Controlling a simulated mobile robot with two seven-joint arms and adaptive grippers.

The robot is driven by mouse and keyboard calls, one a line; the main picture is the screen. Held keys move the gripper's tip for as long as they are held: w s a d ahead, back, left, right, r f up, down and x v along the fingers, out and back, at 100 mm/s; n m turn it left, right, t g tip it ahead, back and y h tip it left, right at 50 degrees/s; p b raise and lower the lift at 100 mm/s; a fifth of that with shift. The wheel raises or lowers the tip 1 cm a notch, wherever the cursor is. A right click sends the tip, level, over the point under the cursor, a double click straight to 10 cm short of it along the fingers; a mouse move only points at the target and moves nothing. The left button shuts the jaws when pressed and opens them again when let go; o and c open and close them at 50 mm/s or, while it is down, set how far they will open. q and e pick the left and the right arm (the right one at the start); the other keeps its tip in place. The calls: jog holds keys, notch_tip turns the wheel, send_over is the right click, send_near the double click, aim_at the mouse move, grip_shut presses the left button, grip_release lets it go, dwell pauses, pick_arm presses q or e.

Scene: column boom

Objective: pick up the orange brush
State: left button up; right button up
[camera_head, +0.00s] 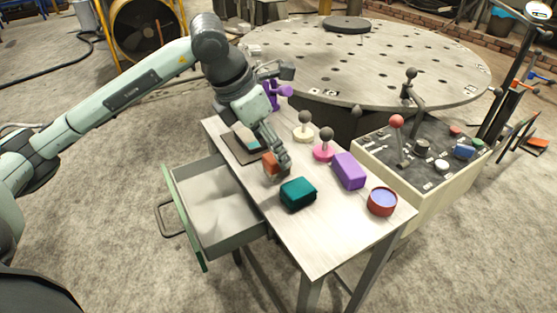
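The orange brush (270,163) is a small orange block near the middle of the narrow table (330,243), close to its drawer-side edge. Only part of it shows. My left gripper (280,166) points down at the brush, with its fingers at the brush's right side and partly over it. The picture is too small to tell whether the fingers are closed on it or whether it touches the tabletop. My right gripper is not in view.
A teal block (298,194), purple block (349,171), red cup (382,201), pink-based knob (324,147) and cream-based knob (304,128) stand nearby. A dark tray (238,151) lies left of the gripper. An open drawer (168,186) juts out left. A control box (430,200) stands right.

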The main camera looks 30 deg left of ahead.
pick_arm(q)
jog(key=x, duration=0.4)
jog(key=shift+a+f, duration=0.15)
jog(key=shift+f, duration=0.2)
jog(key=shift+c, duration=0.2)
jog(key=c, duration=1.2)
